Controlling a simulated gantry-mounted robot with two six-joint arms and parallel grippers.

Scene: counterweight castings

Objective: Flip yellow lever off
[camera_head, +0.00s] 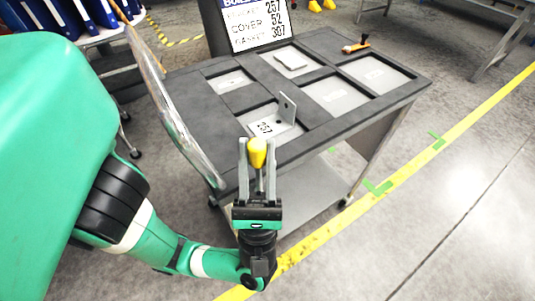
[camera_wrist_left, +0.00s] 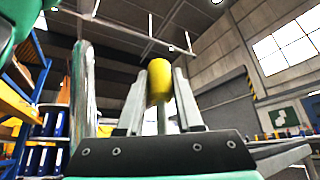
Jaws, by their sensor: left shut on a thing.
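The yellow lever (camera_head: 257,153) has a rounded yellow knob. It sits between the fingers of my left gripper (camera_head: 257,147) at the near edge of the dark table. My left gripper is shut on the lever's knob. In the left wrist view the yellow knob (camera_wrist_left: 159,84) shows between the two fingertips (camera_wrist_left: 160,78). The lever's lower part and mount are mostly hidden by the gripper. My right gripper is not in view.
The dark table (camera_head: 200,95) has several recessed grey panels. A grey bracket (camera_head: 287,108) stands just beyond the gripper. An orange-handled item (camera_head: 356,45) lies at the far right corner. A sign (camera_head: 258,22) stands behind. A clear curved panel (camera_head: 170,105) rises at the table's left.

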